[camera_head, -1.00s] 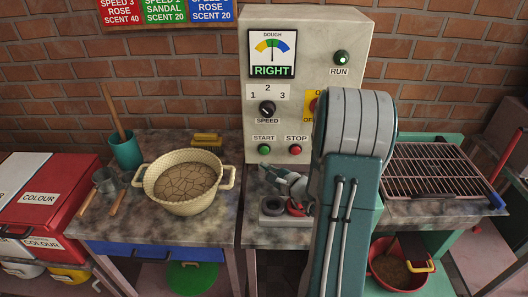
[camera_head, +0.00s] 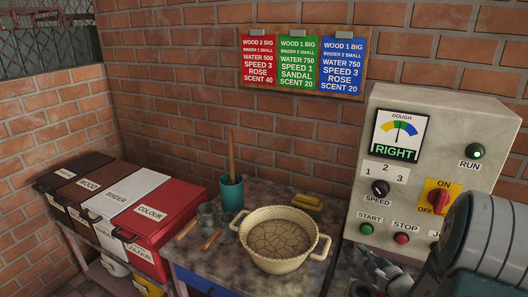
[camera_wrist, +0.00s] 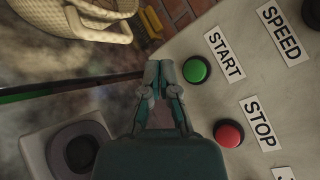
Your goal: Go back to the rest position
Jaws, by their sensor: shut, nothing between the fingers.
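My gripper (camera_wrist: 160,80) is shut and empty in the wrist view, its fingertips together near the green START button (camera_wrist: 196,69) on the machine's panel. I cannot tell whether it touches the panel. The red STOP button (camera_wrist: 229,134) is to its lower right. In the head view, part of my gripper (camera_head: 382,268) shows at the lower right, below the control machine (camera_head: 440,150). The green START button (camera_head: 366,229) is in plain view there. The dough gauge (camera_head: 400,135) reads RIGHT and the RUN lamp (camera_head: 476,151) is green.
A cream two-handled basin (camera_head: 270,262) of cracked dough stands on the table left of the machine. A teal cup (camera_head: 231,192) with a stick is beside it. Labelled bins (camera_head: 125,215) stand at the left. A recipe board (camera_head: 302,62) hangs on the brick wall.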

